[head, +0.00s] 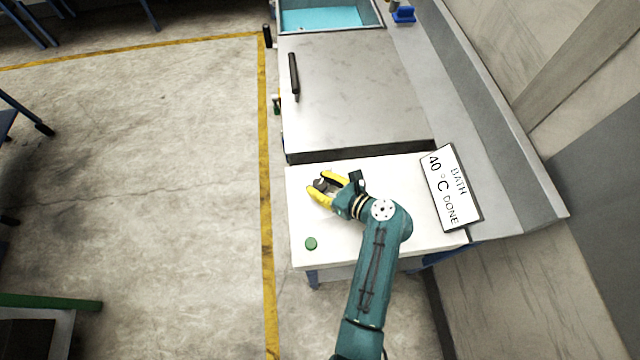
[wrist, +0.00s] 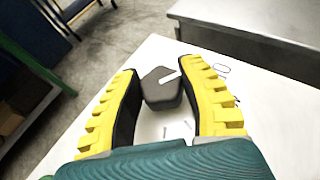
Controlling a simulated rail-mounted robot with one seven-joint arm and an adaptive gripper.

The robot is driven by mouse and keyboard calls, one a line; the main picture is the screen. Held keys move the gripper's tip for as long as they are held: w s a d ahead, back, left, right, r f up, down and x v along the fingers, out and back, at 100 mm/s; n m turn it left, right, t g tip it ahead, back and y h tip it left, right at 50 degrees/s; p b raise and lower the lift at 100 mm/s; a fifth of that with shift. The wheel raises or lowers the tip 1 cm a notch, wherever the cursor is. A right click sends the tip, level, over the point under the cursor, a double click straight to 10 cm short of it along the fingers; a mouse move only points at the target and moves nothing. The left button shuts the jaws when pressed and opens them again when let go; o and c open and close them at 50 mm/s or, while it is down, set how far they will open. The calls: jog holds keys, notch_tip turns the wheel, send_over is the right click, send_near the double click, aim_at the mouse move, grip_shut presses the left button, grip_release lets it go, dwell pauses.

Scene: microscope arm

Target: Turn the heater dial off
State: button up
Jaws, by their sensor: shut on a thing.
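The heater dial is a dark grey faceted knob (wrist: 161,90) with a white pointer line on top, on a white worktop (head: 300,215). In the wrist view the line points to the right and slightly up. My gripper (head: 322,188), with yellow ribbed fingers, is shut on the dial, one finger on each side; it also shows in the wrist view (wrist: 163,92). In the head view the dial (head: 321,184) is small and partly covered by the fingers. Printed marks show beside the dial, too small to read.
A green round button (head: 311,243) is near the worktop's front left corner. A sign (head: 450,188) reading "BATH 40 °C DONE" stands at right. Behind are a metal cover (head: 355,90) with a black handle (head: 293,75) and a blue-water bath (head: 320,18).

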jog(key=shift+f+n+g+y, duration=0.3)
jog(key=shift+n+g, duration=0.1)
jog(key=shift+g, duration=0.1)
jog(key=o, duration=1.2)
jog(key=shift+r, duration=0.2)
jog(key=shift+s+d+r, duration=0.1)
jog(key=shift+d, duration=0.05)
jog(key=v, duration=1.1)
jog(key=shift+s+d, duration=0.2)
jog(key=shift+s, duration=0.05)
